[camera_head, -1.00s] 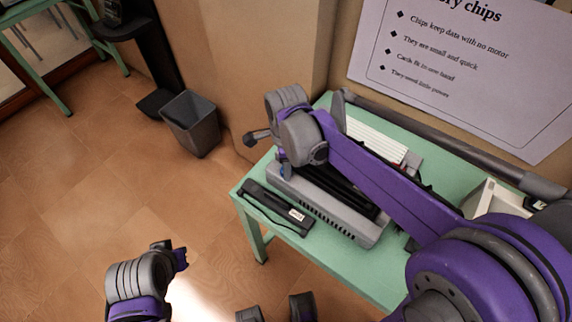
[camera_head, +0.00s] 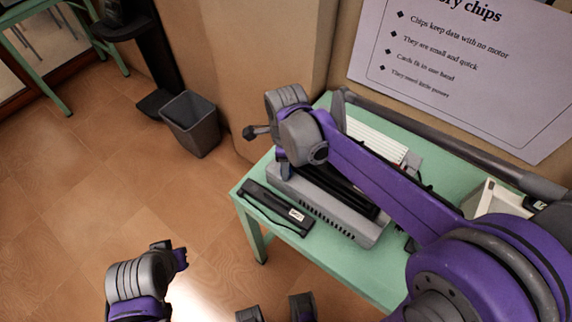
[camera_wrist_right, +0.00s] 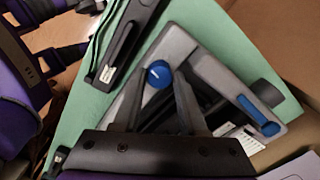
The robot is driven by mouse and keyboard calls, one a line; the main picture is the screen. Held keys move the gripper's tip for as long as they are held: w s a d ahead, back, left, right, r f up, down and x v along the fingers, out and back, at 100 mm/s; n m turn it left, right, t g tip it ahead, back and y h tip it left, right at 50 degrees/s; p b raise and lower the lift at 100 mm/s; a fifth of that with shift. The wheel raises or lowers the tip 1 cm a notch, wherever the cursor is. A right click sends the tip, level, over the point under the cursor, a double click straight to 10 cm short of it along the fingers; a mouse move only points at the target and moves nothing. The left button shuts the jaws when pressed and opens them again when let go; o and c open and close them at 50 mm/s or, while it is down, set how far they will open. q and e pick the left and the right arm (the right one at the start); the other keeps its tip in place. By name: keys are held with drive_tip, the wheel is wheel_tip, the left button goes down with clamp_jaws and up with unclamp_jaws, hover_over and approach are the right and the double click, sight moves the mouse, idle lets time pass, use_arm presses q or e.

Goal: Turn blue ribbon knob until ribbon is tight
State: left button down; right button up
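The grey typewriter-like machine (camera_head: 340,225) sits on the green table, partly hidden under my right arm. In the right wrist view its round blue knob (camera_wrist_right: 158,74) is at the machine's near corner. My right gripper (camera_wrist_right: 161,76) has its dark fingertips on either side of the knob. I cannot tell whether they press on it. In the head view the right gripper is mostly hidden by its own wrist. The ribbon cannot be made out. Two separated fingers of my left gripper (camera_head: 275,303) show at the bottom edge, open and empty, away from the table.
A black bar-shaped device with a white label (camera_head: 275,207) lies beside the machine on the green table (camera_head: 320,252). A grey bin (camera_head: 192,125) stands on the floor by the wall. A sign (camera_head: 470,70) is behind the table.

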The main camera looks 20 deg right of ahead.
drive_tip(key=shift+o, duration=0.4)
wheel_tip(320, 180, up, 11)
drive_tip(key=shift+p, duration=0.45)
drive_tip(key=shift+f, duration=0.1)
drive_tip(key=shift+s+d+f+n+t+p, duration=0.2)
drive_tip(key=shift+s+d+f+n+t, duration=0.8)
drive_tip(key=shift+s+f+n, duration=1.85)
drive_tip(key=shift+s+d+f+n+t+p, duration=0.3)
drive_tip(key=shift+s+d+n+t, duration=1.15)
drive_tip(key=shift+n, duration=3.1)
drive_tip(key=shift+s+d+f+n+t+p, duration=0.2)
drive_tip(key=shift+s+d+f+n, duration=0.5)
drive_tip(key=shift+s+f+n, duration=1.8)
drive_tip(key=shift+s+r+n, duration=0.35)
drive_tip(key=shift+r+n, duration=0.45)
drive_tip(key=shift+n, duration=0.4)
